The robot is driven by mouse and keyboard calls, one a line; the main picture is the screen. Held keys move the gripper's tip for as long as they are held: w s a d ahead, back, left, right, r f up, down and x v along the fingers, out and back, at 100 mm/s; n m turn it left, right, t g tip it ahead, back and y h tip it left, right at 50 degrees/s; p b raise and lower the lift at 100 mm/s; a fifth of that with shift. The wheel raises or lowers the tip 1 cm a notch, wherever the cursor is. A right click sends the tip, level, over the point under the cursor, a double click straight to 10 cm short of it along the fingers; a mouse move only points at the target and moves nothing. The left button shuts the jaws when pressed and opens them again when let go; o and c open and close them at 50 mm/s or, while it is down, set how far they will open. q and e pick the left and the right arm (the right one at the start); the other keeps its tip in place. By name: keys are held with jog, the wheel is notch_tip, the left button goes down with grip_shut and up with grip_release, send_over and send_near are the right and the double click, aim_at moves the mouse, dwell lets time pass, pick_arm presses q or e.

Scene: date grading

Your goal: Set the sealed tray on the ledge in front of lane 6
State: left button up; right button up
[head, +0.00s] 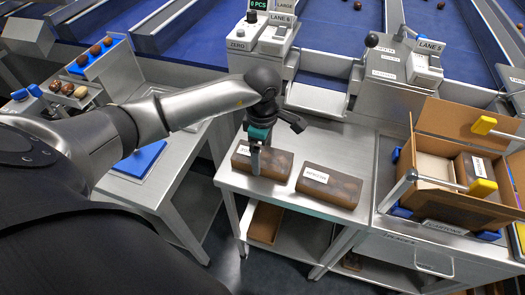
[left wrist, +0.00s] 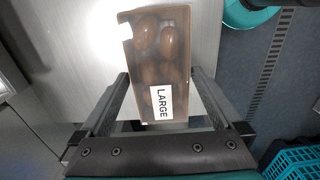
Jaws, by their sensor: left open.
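A sealed tray of brown dates (head: 279,163) with a white label lies on the steel table below my left gripper (head: 256,163). In the left wrist view this tray (left wrist: 148,62) shows its label reading LARGE. My left gripper is open, with one finger on each side of the tray's near part; whether they touch it I cannot tell. A second labelled tray (head: 335,184) lies to the right. A pale ledge (head: 318,98) sits behind the table, left of that sign. My right gripper is not in view.
An open cardboard carton (head: 450,122) with yellow-tipped holders stands at the right. A steel side table (head: 150,190) with a blue mat (head: 138,160) is at the left. Weighing units (head: 262,35) and blue lanes (head: 340,35) line the back. Table space in front of the ledge looks clear.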

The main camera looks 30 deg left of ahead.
aim_at(262, 155)
pick_arm(q)
notch_tip(262, 155, up, 12)
jog(key=p, duration=0.1)
jog(key=shift+r, duration=0.15)
